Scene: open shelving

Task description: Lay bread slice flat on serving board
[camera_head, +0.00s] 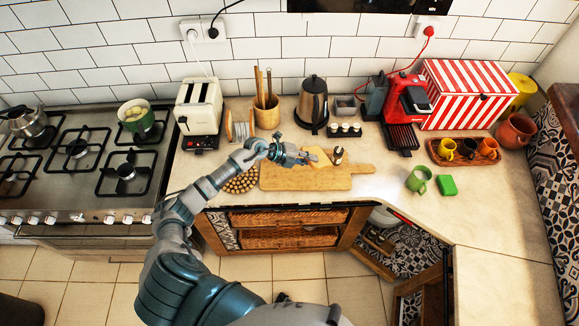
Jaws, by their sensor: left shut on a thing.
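The bread slice (318,156) is small and tan-orange. It shows at the fingertips of my left gripper (305,157), which is shut on it above the serving board. The wooden serving board (300,180) lies on the counter near its front edge, with its handle pointing right. I cannot tell whether the slice touches the board, and the fingers partly hide it. My right gripper is not in view.
A small metal shaker (338,155) stands at the board's back right. A round woven trivet (241,181) lies left of the board. A green mug (418,180) and green sponge (446,185) are to the right. A kettle (312,104) and toaster (199,107) stand behind.

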